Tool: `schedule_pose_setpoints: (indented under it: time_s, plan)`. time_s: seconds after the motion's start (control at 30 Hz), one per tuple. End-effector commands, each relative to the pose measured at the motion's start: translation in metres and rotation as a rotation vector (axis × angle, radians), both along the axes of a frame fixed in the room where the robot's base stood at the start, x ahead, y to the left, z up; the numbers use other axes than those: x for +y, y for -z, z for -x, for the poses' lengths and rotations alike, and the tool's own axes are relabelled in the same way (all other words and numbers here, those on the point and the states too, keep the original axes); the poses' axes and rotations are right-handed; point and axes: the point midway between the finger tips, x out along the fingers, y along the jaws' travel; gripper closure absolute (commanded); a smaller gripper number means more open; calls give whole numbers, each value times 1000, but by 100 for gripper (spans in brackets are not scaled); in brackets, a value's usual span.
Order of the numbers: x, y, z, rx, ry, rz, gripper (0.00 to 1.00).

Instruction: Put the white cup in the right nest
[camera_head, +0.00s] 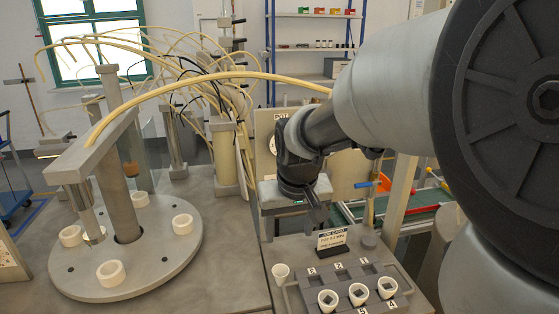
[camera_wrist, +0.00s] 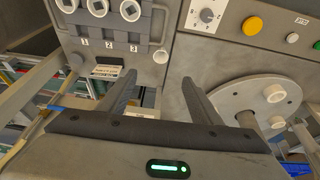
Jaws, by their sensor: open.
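A small plain white cup (camera_head: 281,272) stands at the left end of the grey rack; it also shows in the wrist view (camera_wrist: 160,56). White ring-shaped nests sit on the round grey turntable, among them a right one (camera_head: 182,224), a front one (camera_head: 110,273) and a left one (camera_head: 70,236). The wrist view shows part of the turntable (camera_wrist: 240,98) at the right. My gripper (camera_head: 316,214) hangs above the back of the bench, apart from the cup. In the wrist view my gripper (camera_wrist: 158,84) is open with nothing between its fingers.
The grey rack (camera_head: 325,278) holds several white cups with dark square centres beside numbered labels. A sign (camera_head: 331,240) stands behind it. A column with an overhead arm (camera_head: 92,150) and a yellow hose rises over the turntable.

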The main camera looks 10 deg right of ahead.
Motion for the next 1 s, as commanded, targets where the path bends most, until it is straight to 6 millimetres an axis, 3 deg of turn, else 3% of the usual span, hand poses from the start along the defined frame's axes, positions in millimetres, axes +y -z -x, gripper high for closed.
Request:
schedule_pose_setpoints:
  time_s: [0.03,0.2,0.37,0.8,1.0]
  plan:
    - [0,15,-12,23,0,-6,42]
    - [1,40,-34,49,0,-21,42]
    - [2,58,-42,58,1,-24,42]
    - [2,146,-65,60,0,-24,42]
    - [1,163,-70,58,1,-23,42]
